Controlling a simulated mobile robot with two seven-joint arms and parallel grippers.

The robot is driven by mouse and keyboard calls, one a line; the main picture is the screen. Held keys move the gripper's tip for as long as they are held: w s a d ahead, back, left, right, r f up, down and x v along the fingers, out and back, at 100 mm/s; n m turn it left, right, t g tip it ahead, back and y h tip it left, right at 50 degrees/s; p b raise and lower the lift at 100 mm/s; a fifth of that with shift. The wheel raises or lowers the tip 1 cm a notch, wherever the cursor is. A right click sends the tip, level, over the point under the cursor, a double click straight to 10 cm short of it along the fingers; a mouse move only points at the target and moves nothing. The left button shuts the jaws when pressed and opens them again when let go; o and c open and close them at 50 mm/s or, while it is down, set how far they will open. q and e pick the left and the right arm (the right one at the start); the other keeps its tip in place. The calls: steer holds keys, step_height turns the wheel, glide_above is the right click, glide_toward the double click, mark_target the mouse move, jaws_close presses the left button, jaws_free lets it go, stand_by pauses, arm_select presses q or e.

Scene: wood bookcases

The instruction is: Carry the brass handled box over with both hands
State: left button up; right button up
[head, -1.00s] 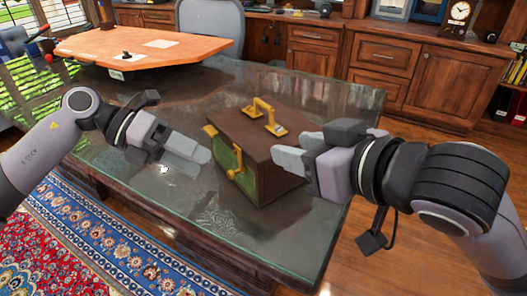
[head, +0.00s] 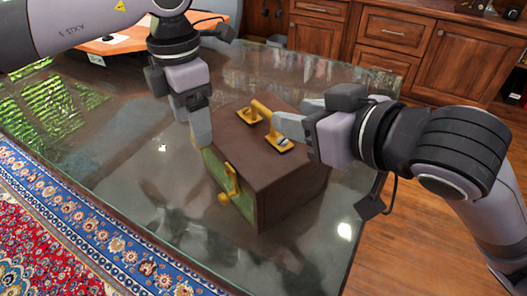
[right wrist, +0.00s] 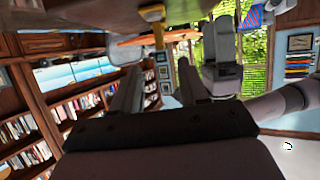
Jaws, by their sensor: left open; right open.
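The brown box (head: 270,170) stands upright on the dark glass-topped desk (head: 120,165). Its front has a green panel and a brass latch (head: 231,182). A brass handle (head: 262,108) stands on its lid; it seems to show at the top of the right wrist view (right wrist: 152,15). My left gripper (head: 200,125) points down at the box's left side, close to its edge; contact is unclear. My right gripper (head: 297,116) is open at the lid's right side, one finger overlapping the handle's right end. In the right wrist view its fingers (right wrist: 158,66) are apart with nothing between them.
The desk is clear left of the box. An orange-topped table (head: 105,45) stands behind it, partly hidden by my left arm. Wooden cabinets (head: 385,50) line the back. A patterned rug (head: 70,240) and wood floor (head: 400,250) surround the desk.

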mark_target(268, 110)
arm_select(q)
steer(key=shift+s+r, duration=0.1)
steer(key=shift+s, duration=0.1)
arm_select(e)
steer(key=shift+s, duration=0.2)
arm_select(q)
steer(key=shift+f, duration=3.65)
arm_select(e)
steer(key=shift+x, duration=3.6)
steer(key=shift+r, duration=0.1)
arm_select(q)
steer(key=c, duration=0.6)
arm_select(e)
steer(key=c, duration=0.6)
arm_select(q)
jaws_close()
arm_select(e)
jaws_close()
